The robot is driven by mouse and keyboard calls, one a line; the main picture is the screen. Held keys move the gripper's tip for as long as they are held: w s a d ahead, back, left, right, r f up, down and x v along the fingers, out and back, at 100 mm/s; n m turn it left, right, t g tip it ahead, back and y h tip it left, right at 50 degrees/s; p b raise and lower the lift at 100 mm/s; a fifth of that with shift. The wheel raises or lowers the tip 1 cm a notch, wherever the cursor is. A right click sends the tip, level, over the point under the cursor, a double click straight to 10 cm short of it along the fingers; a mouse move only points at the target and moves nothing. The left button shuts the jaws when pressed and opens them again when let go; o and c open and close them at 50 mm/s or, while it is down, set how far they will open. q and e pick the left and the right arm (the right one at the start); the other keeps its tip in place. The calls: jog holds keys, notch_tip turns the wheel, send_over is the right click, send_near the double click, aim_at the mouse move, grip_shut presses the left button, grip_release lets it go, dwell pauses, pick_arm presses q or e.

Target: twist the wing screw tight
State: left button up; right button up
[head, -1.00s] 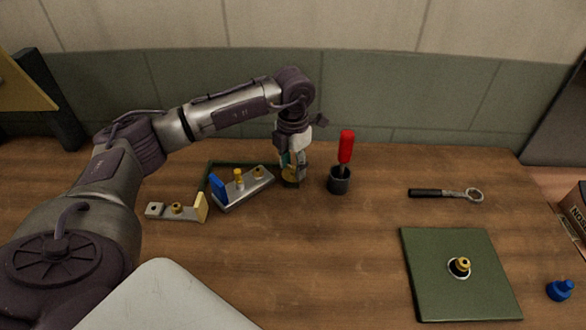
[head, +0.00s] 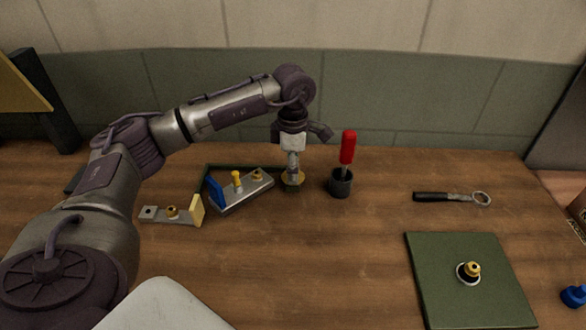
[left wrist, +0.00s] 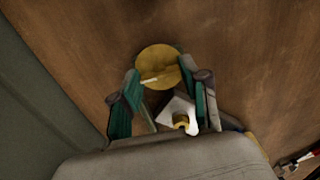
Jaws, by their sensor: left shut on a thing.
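My left gripper (head: 292,177) points straight down at the back of the table. Its green-padded fingers (left wrist: 158,82) are closed around a round brass-coloured piece, which I take to be the wing screw (left wrist: 160,62). A pale thin bar shows across that piece. In the head view the wing screw (head: 301,179) is mostly hidden by the fingers and sits on a small dark block. How deep it sits cannot be seen. My right gripper is not in view.
A grey bar fixture (head: 238,192) with a blue end stands close left of my gripper. A black cup (head: 341,184) holding a red-handled screwdriver (head: 348,147) is close right. Further right are a ring wrench (head: 452,197) and a green panel (head: 440,262).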

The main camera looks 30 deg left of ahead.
pick_arm(q)
jog(key=shift+r, duration=0.1)
dwell(0.3)
jog(key=o, duration=1.1)
jog(key=shift+o, duration=0.2)
notch_tip(320, 180, up, 12)
